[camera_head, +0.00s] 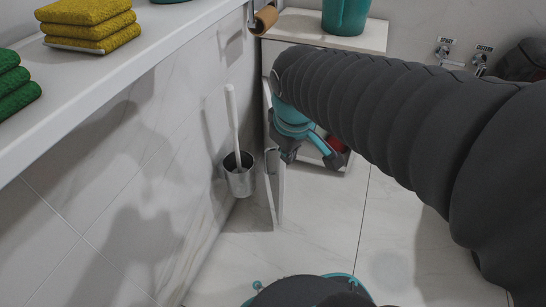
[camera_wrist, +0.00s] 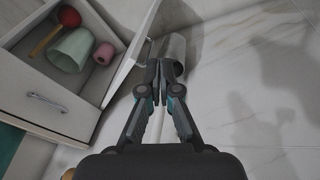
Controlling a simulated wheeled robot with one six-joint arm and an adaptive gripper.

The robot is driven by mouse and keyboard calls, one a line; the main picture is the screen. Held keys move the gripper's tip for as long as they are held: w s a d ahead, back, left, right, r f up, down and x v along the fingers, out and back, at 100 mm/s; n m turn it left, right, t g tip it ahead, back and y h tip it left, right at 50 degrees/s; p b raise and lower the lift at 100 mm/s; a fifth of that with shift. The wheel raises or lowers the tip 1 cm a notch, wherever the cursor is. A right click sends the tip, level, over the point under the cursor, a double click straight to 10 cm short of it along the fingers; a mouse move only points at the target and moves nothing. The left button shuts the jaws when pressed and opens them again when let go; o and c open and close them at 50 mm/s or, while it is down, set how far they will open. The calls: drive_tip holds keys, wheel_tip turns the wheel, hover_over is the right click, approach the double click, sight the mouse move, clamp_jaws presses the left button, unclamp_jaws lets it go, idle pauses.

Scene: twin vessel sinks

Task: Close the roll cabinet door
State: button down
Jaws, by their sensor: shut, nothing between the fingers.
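The roll cabinet (camera_head: 330,28) is white and stands against the wall at the top middle of the head view. Its narrow white door (camera_head: 274,185) stands open, swung out toward the camera. In the wrist view the open door (camera_wrist: 133,52) is seen from above, left of my fingers, and the compartment behind it is exposed. My gripper (camera_wrist: 160,88) is shut and empty, pointing down beside the door's outer side near the wall. I cannot tell whether it touches the door. In the head view my arm hides much of the cabinet front, and the fingertips are hard to make out.
A metal brush holder (camera_head: 240,178) with a white-handled brush hangs close left of the door. Inside the cabinet are a red-ended item (camera_wrist: 69,16), a pale cup (camera_wrist: 70,50) and a pink roll (camera_wrist: 104,54).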

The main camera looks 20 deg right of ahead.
drive_tip(key=w+f+n+g+h+p, duration=0.1)
drive_tip(key=w+f+n+g, duration=0.15)
drive_tip(key=w+n, duration=0.5)
drive_tip(key=n+g+h+p, duration=0.1)
drive_tip(key=n+g, duration=0.1)
drive_tip(key=n, duration=0.2)
hover_over(267, 152)
drive_tip(key=s+a, duration=0.2)
drive_tip(key=w+a+x, duration=0.1)
drive_tip(key=a+x, duration=0.1)
drive_tip(key=x, duration=0.5)
drive_tip(key=d+b+x, duration=0.1)
drive_tip(key=b+x, duration=0.1)
drive_tip(key=x, duration=0.8)
drive_tip(key=shift+m+t, duration=0.25)
